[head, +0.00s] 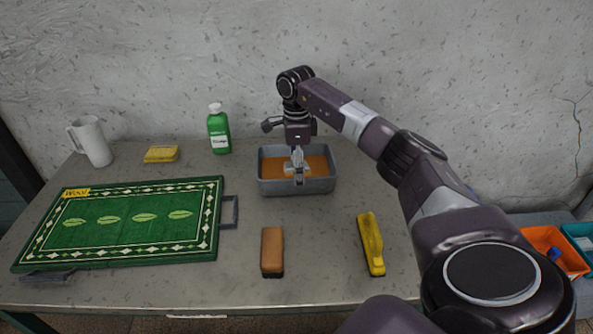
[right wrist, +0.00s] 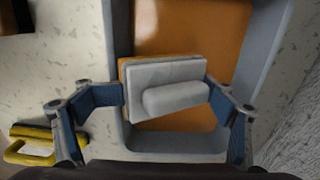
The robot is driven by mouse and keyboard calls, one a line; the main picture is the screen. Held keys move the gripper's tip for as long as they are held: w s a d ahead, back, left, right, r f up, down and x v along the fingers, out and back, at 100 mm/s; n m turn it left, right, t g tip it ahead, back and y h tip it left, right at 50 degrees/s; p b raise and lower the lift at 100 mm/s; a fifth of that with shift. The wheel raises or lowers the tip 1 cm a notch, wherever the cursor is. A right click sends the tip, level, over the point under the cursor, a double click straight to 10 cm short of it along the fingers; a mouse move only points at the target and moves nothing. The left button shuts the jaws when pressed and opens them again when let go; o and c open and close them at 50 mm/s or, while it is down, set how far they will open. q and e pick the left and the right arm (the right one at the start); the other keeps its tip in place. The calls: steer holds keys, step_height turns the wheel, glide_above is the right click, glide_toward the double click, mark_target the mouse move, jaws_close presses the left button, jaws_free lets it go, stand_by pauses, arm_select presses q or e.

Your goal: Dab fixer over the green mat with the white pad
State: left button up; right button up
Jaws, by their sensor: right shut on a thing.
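The green mat (head: 120,240) with a white leaf-patterned border and a yellow "Wool" label lies flat at the left of the table. My right gripper (head: 298,172) is over a grey tray (head: 330,186) of orange-brown liquid (head: 318,164). In the right wrist view, my right gripper (right wrist: 165,93) is shut on the white pad (right wrist: 135,82) by its raised handle. The pad is over the liquid; I cannot tell whether it touches it. My left gripper is not in view.
A brown-topped brush (head: 272,250) and a yellow-handled brush (head: 371,243) lie at the front. A green bottle (head: 219,132), yellow sponge (head: 161,154) and white jug (head: 93,142) stand behind. Orange (head: 550,245) and teal bins are at right.

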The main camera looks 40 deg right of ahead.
step_height(320, 180, up, 10)
steer(key=p, duration=0.8)
steer(key=shift+f, duration=0.2)
steer(key=shift+f, duration=0.1)
stand_by(0.9)
